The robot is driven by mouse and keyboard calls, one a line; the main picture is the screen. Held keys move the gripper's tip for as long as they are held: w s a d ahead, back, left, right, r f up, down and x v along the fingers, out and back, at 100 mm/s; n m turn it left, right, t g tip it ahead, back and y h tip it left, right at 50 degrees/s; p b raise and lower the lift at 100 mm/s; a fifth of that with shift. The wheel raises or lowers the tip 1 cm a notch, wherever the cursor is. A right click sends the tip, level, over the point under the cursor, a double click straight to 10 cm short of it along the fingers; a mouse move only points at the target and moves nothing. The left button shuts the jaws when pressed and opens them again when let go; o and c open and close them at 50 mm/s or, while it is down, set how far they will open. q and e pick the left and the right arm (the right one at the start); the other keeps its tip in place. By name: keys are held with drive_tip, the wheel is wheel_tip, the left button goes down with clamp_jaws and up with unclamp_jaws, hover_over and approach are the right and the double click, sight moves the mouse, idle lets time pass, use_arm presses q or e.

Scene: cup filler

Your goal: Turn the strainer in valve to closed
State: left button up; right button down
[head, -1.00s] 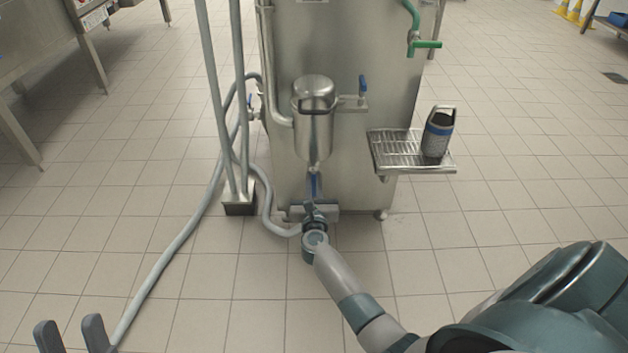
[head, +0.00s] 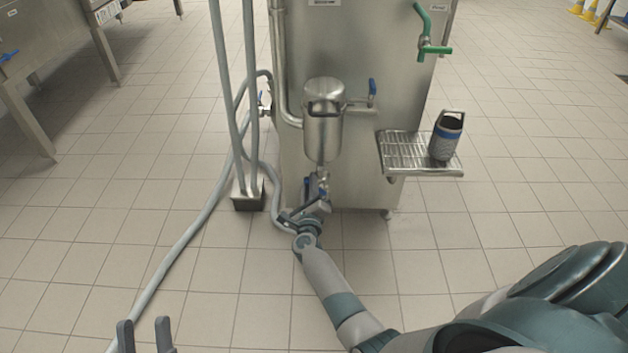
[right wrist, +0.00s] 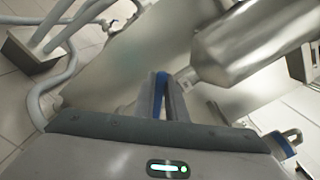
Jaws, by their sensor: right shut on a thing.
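The strainer (head: 322,125) is a steel canister on the front of the steel cabinet. A valve with a blue lever (head: 308,186) sits on the pipe below it. My right gripper (head: 306,208) is at this valve, tilted in the head view. In the right wrist view its fingers are shut around the blue lever (right wrist: 160,86), which partly hides it. Another blue-handled valve (head: 372,88) is on a pipe to the strainer's right. My left gripper (head: 144,322) is open and empty at the bottom left of the head view.
The steel cabinet (head: 365,45) has a green tap (head: 425,40) and a wire drip shelf (head: 400,155) holding a dark cup (head: 446,137). Grey hoses (head: 180,250) and upright pipes with a foot block (head: 247,200) stand to the left.

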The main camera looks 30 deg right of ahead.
use_arm(q)
drive_tip(key=shift+d+f+g+y, duration=0.2)
drive_tip(key=shift+f+g+y, duration=0.1)
drive_tip(key=shift+f, duration=0.1)
use_arm(e)
drive_tip(key=shift+w+a+f+n, duration=0.1)
drive_tip(key=shift+a+f+n, duration=0.15)
drive_tip(key=shift+f+n, duration=0.85)
drive_tip(key=shift+w+a+f+n, duration=0.15)
drive_tip(key=shift+a+f+n, duration=0.1)
drive_tip(key=shift+n, duration=1.65)
drive_tip(key=shift+w+a+f+n, duration=0.15)
drive_tip(key=shift+f+n, duration=0.5)
drive_tip(key=shift+n, duration=0.85)
drive_tip(key=c, duration=1.8)
unclamp_jaws()
drive_tip(key=shift+s, duration=0.1)
